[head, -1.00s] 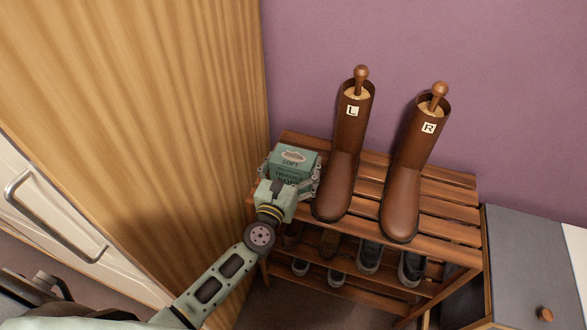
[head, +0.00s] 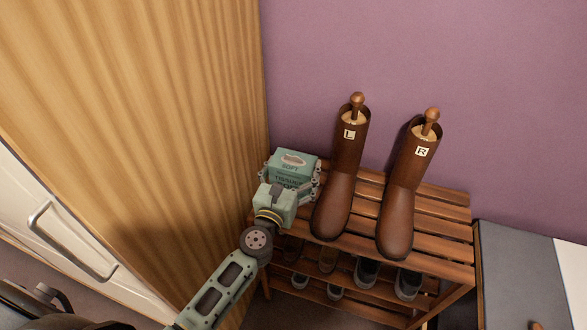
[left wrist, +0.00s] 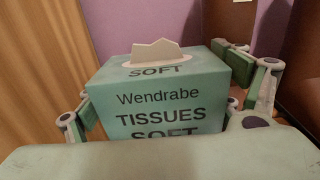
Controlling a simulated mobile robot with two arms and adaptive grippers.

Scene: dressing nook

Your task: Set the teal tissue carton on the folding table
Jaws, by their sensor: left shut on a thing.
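The teal tissue carton (head: 292,161) is upright above the left end of the slatted shoe rack, beside the left boot. My left gripper (head: 290,178) is shut on it, with a finger on each side. In the left wrist view the carton (left wrist: 160,95) fills the middle, its printed face toward the camera and a tissue showing on top. Its lower part is hidden by my gripper body. I cannot make out a folding table in these views. My right gripper is not in view.
Two tall brown boots, L (head: 341,190) and R (head: 403,195), stand on the wooden rack (head: 445,232) close to the right of the carton. Several shoes sit below. A wood panel (head: 190,110) is close on the left. A grey top (head: 518,265) is at the right.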

